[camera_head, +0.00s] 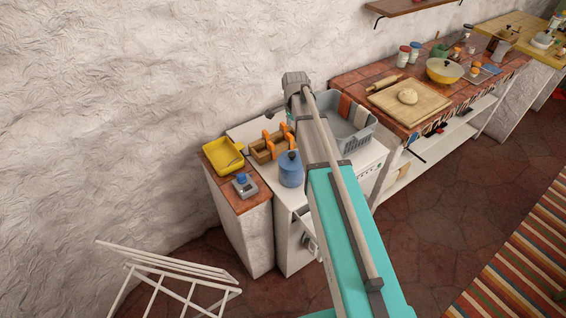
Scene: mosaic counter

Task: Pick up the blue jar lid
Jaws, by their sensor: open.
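A blue jar (291,174) stands upright on the white stove-like unit, just left of my arm. Its top is a rounded blue lid (290,157) with a small dark knob; it appears to sit on the jar. A smaller blue piece (241,178) lies on a grey block on the tiled counter to the left; I cannot tell what it is. My arm crosses the middle of the view and reaches up past the jar towards the wall.
Close to the jar are a wooden caddy (268,151) with orange handles, a yellow tray (222,156) and a grey-blue basket (349,135). A brick counter (382,73) with a board and dough is at right. A white rack (170,262) stands front left.

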